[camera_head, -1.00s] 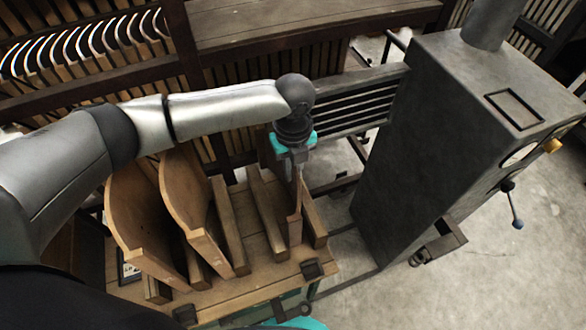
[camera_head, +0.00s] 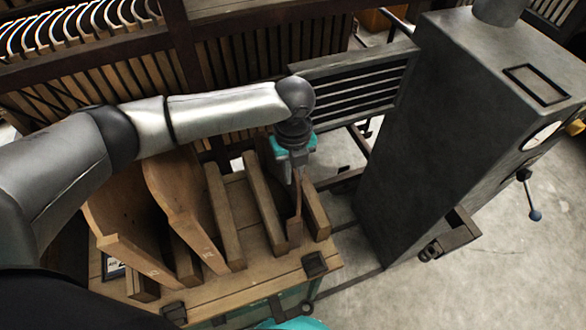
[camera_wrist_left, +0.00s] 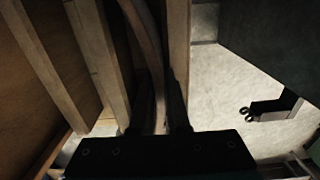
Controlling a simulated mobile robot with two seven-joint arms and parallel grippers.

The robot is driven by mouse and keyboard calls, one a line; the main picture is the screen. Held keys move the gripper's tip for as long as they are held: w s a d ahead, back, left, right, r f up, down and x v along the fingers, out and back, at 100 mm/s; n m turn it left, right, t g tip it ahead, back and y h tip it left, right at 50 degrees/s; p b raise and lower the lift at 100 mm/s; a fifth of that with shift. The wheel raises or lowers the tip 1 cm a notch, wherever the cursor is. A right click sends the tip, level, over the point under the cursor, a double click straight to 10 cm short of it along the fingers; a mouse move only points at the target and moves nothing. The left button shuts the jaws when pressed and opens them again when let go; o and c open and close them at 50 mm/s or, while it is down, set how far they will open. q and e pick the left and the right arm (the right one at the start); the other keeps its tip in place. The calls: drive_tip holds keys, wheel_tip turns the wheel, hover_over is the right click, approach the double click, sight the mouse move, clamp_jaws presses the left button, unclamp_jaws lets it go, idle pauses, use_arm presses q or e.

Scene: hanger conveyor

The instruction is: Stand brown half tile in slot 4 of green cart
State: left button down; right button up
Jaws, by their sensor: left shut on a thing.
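The brown half tile (camera_head: 295,218) is seen nearly edge-on, upright, between the two rightmost slats of the cart's wooden rack. My left gripper (camera_head: 294,172) is above it, pointing down, shut on its upper part. In the left wrist view, the tile (camera_wrist_left: 147,45) runs between the fingers (camera_wrist_left: 160,112), with a slat on either side. The green cart (camera_head: 245,272) shows mostly its wooden top; a little green shows below. I cannot tell whether the tile's lower edge touches the slot floor. My right gripper is not in view.
Two larger curved tiles, one at the far left (camera_head: 125,215) and one beside it (camera_head: 182,205), stand in the left slots. A dark metal cabinet (camera_head: 440,140) stands to the right. A slatted wooden rack (camera_head: 110,85) is behind. Open floor (camera_head: 480,270) lies at front right.

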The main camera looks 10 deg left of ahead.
use_arm(q)
drive_tip(key=c, duration=0.8)
unclamp_jaws()
drive_tip(key=shift+f, duration=0.1)
wheel_tip(320, 180, up, 15)
drive_tip(key=p, duration=0.4)
drive_tip(key=shift+r, duration=0.2)
